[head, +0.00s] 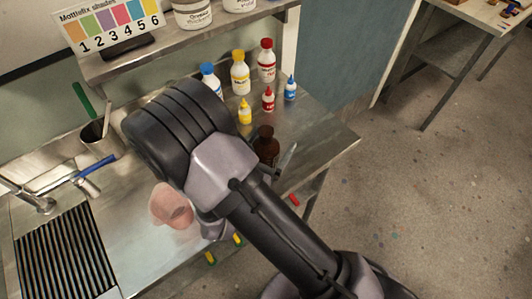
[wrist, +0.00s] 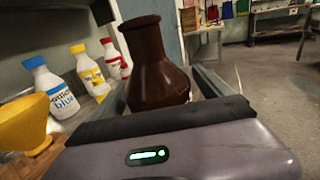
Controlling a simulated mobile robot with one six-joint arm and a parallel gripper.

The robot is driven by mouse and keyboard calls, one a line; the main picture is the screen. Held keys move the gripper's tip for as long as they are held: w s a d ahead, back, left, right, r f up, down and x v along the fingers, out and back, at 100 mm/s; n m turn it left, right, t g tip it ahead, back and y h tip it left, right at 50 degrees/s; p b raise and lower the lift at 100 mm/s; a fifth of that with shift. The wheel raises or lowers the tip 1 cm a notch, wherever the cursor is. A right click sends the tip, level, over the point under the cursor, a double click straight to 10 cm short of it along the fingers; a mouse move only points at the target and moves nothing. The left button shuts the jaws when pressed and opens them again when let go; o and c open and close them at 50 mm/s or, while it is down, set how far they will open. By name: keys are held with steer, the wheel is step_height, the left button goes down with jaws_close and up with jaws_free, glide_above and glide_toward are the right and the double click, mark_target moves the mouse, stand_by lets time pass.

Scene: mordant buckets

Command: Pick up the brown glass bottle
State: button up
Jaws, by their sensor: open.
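The brown glass bottle (head: 266,146) stands upright on the metal bench, near its right end. My arm hides part of it in the head view. In the wrist view the brown bottle (wrist: 155,68) is large and close, with its narrow neck up and shoulders wide. My gripper (wrist: 165,88) is open, with one finger to the left and one to the right of the bottle. The bottle appears to be between them. I cannot tell whether either finger touches it. The bottle's lower part is hidden behind my gripper body.
White bottles with blue (head: 209,78), yellow (head: 240,73) and red (head: 267,60) caps stand behind. Small yellow (head: 245,112), red (head: 268,99) and blue (head: 290,88) bottles stand closer. A yellow funnel-like thing (wrist: 22,122) is at left in the wrist view. The bench edge is close right.

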jaws_close()
stand_by(0.3)
